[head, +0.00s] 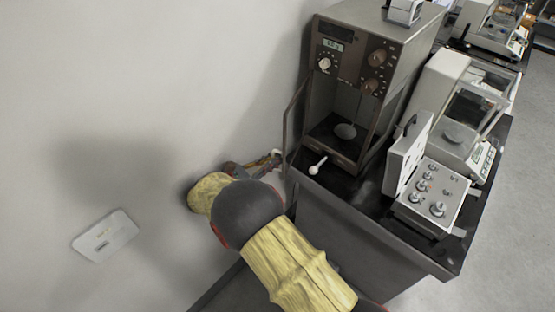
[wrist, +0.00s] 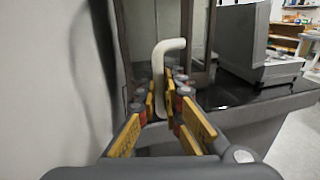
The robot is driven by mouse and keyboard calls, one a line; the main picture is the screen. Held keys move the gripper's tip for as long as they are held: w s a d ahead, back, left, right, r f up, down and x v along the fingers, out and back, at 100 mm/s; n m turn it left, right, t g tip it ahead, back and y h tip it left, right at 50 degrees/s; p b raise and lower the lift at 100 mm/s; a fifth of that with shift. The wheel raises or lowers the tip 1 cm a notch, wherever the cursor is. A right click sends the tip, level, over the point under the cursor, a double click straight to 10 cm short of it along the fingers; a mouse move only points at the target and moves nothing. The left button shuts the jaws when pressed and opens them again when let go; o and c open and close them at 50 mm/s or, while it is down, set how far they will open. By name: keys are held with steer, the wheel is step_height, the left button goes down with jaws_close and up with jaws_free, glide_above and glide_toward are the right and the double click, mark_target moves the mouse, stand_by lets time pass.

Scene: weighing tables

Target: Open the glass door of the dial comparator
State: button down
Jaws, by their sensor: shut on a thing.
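The dial comparator (head: 343,62) is a tall brown case with dials on its upper front and an open weighing chamber below, with a round pan (head: 345,131) inside. Its thin-framed glass door (head: 291,112) stands swung out from the front left edge, seen nearly edge-on in the head view. My gripper (head: 275,156) is at the outer side of this door, low beside the wall. In the wrist view my gripper (wrist: 163,88) is shut on the pale, bent door handle (wrist: 159,60). Part of the handle is hidden between the fingers.
A grey box with knobs (head: 432,197) and a white balance (head: 440,95) stand to the right. The wall (head: 150,60) is close on the left.

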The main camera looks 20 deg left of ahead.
steer(key=shift+s+f, duration=0.1)
steer(key=c, duration=2)
jaws_free()
steer(key=shift+a, duration=0.1)
steer(key=v, duration=0.7)
steer(key=shift+s+a, duration=0.15)
steer(key=shift+s, duration=0.05)
steer(key=shift+c, duration=0.2)
